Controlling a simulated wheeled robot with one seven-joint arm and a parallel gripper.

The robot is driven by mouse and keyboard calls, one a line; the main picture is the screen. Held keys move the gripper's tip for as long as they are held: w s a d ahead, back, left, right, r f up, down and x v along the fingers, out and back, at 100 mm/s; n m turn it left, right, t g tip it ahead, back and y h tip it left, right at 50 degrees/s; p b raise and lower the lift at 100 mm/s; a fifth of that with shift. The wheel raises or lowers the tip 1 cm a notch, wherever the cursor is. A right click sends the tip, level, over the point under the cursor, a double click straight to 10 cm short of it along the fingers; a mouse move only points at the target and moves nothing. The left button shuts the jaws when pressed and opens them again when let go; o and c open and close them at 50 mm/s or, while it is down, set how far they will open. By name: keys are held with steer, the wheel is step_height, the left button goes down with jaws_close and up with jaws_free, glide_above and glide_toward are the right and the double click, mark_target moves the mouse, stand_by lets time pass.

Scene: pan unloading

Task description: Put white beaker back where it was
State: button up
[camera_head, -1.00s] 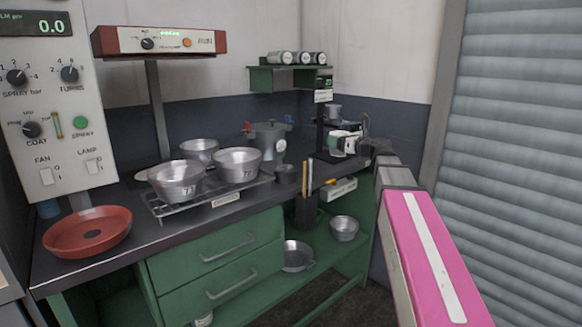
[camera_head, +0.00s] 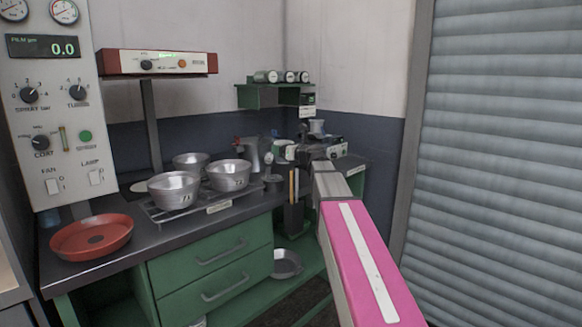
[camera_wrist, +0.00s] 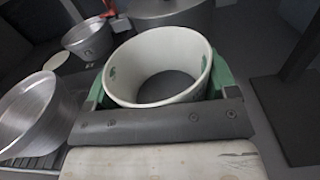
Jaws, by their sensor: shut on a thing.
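My gripper (camera_head: 292,151) is shut on the white beaker (camera_head: 284,151), over the far right part of the dark bench. In the wrist view my gripper (camera_wrist: 160,88) has its green fingers on either side of the white beaker (camera_wrist: 140,62). The beaker's open mouth faces the camera and it looks empty inside. Its base is hidden, so I cannot tell whether it touches the bench. In the head view the beaker is small and partly covered by my gripper.
Metal pans (camera_head: 228,175) stand on a rack (camera_head: 160,214) left of my gripper. A metal pot (camera_head: 250,152) is close on its left. A red dish (camera_head: 92,237) lies at the bench's left. A green shelf (camera_head: 262,97) with several tins hangs behind. A shutter (camera_head: 500,150) is at right.

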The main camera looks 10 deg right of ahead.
steer(key=w+d+f, duration=0.1)
steer(key=w+d, duration=0.1)
steer(key=w+d+f, duration=0.1)
steer(key=d+f, duration=0.1)
steer(key=shift+w+d+f, duration=0.2)
steer(key=shift+w+f, duration=0.05)
steer(key=shift+w, duration=0.1)
steer(key=shift+f, duration=2)
steer(key=shift+f, duration=0.1)
steer(key=o, duration=0.9)
steer(key=v, duration=1.2)
steer(key=shift+s, duration=0.1)
